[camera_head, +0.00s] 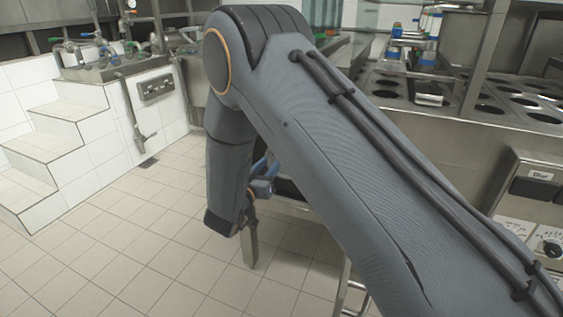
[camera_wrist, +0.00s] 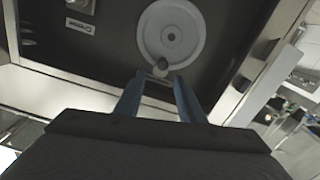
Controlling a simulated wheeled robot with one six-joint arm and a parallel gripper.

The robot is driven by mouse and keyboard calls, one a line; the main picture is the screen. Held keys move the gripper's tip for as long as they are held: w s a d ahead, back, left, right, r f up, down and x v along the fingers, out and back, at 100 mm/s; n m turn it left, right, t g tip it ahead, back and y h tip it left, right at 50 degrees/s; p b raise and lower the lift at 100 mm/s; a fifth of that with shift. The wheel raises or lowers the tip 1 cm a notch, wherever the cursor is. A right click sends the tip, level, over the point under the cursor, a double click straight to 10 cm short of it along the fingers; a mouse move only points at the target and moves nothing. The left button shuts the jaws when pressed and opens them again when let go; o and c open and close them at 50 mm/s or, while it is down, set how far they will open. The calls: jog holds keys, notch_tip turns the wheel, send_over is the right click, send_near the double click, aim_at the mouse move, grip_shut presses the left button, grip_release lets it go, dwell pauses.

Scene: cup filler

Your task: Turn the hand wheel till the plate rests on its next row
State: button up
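The hand wheel (camera_wrist: 170,34) is a pale grey disc with a hub, on a dark panel at the top of the wrist view. A small rounded handle knob (camera_wrist: 161,65) shows at its lower rim. My gripper (camera_wrist: 157,76) is open, its two fingers apart just below the knob. The knob lies in line with the gap between the fingertips; I cannot tell whether they touch it. In the head view my arm hides much of the middle, and the wheel does not show. A steel plate with rows of round holes (camera_head: 482,118) shows at the right; I cannot tell whether it is the task's plate.
A label (camera_wrist: 80,26) sits on the panel left of the wheel, and a light metal frame edge (camera_wrist: 62,72) borders it. In the head view, white tiled steps (camera_head: 45,150) stand at the left and a control panel (camera_head: 535,205) at the right. The tiled floor (camera_head: 130,230) is clear.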

jog(key=x, duration=0.7)
jog(key=shift+w+f+b, duration=0.3)
jog(key=shift+w+f, duration=0.1)
jog(key=shift+c, duration=0.5)
grip_shut()
